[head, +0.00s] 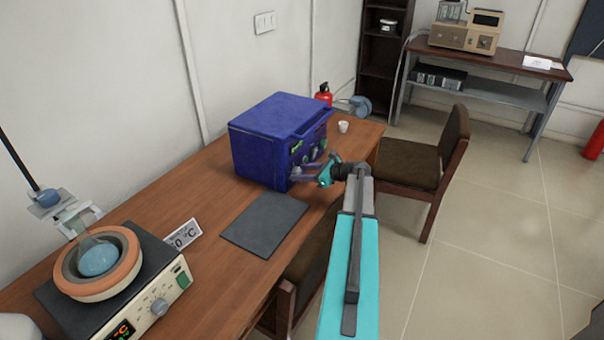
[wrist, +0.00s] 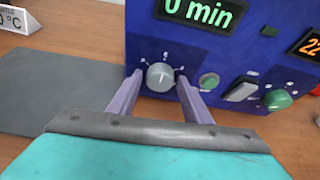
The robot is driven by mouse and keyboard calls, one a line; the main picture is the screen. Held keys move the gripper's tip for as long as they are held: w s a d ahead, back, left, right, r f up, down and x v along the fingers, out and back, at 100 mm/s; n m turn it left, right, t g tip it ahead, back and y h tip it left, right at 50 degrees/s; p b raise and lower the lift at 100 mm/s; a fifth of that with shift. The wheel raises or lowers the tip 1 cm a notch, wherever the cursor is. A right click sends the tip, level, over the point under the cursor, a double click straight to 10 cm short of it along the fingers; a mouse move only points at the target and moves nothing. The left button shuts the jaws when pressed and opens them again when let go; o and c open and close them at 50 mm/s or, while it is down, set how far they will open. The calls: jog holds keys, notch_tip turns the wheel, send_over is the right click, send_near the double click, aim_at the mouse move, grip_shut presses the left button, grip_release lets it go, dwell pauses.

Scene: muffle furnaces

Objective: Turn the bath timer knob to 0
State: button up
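The blue box (head: 262,143) stands on the wooden desk, its control panel facing my gripper. In the wrist view its timer display (wrist: 199,12) reads "0 min". The round grey timer knob (wrist: 160,77) sits below the display with white marks around it; I cannot clearly tell where it points. My gripper (wrist: 159,73) is open, with one pale purple finger on each side of the knob and a small gap visible at each side. In the head view my gripper (head: 303,173) is at the front of the blue box; the knob is too small to make out there.
Right of the timer knob are a small green button (wrist: 209,82), a grey switch (wrist: 240,89) and a green knob (wrist: 277,99). A dark mat (head: 265,223) lies before the box. A heating mantle (head: 97,262) stands at the left; a chair (head: 425,165) is at the right.

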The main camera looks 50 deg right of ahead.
jog(key=c, duration=0.8)
jog(key=shift+o, duration=0.2)
jog(key=shift+a+f+n+b, duration=0.1)
jog(key=shift+n+b, duration=0.2)
jog(key=shift+b, duration=0.3)
jog(key=shift+s+f+n+h+b, duration=0.1)
jog(key=shift+n+h+b, duration=0.35)
jog(key=shift+b, duration=0.5)
jog(key=n+h+b, duration=0.1)
jog(key=b, duration=0.2)
jog(key=n+b, duration=0.1)
jog(key=b, duration=0.2)
jog(key=shift+a+f+n+t+h, duration=0.15)
jog(key=shift+a+n+t+h, duration=0.1)
jog(key=shift+n+t+h, duration=0.15)
jog(key=n+b, duration=0.1)
jog(key=b, duration=0.2)
jog(key=shift+t+h, duration=0.3)
jog(key=shift+h, duration=0.05)
jog(key=shift+n+b, duration=0.25)
jog(key=shift+b, duration=0.15)
jog(key=shift+r+n+b, duration=0.2)
jog(key=shift+n+b, duration=0.1)
jog(key=shift+b, duration=0.3)
